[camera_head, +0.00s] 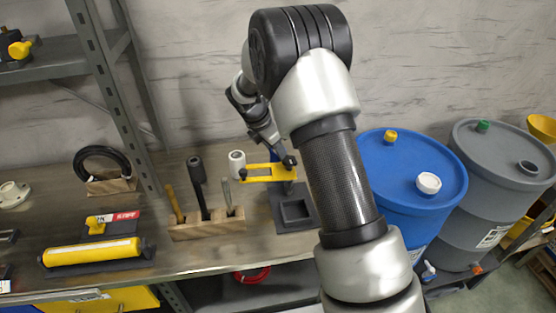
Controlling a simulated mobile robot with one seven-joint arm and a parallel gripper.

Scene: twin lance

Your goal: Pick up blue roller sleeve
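My gripper (273,143) is at the far end of my arm, above the back of the workbench. It is small in the picture and partly covered by my own arm, so its fingers cannot be made out clearly. A small patch of blue (275,156) shows just beneath it. This may be the blue roller sleeve, mostly hidden; I cannot tell whether the gripper touches it. A yellow bracket-like piece with dark ends (262,174) lies just in front of the patch.
A white roll (237,163) stands left of the gripper. A wooden block (207,228) holds upright tools. A dark square tray (294,209) sits at the bench's right. A yellow roller (92,252) lies front left. Blue (408,172) and grey (484,209) barrels stand at right.

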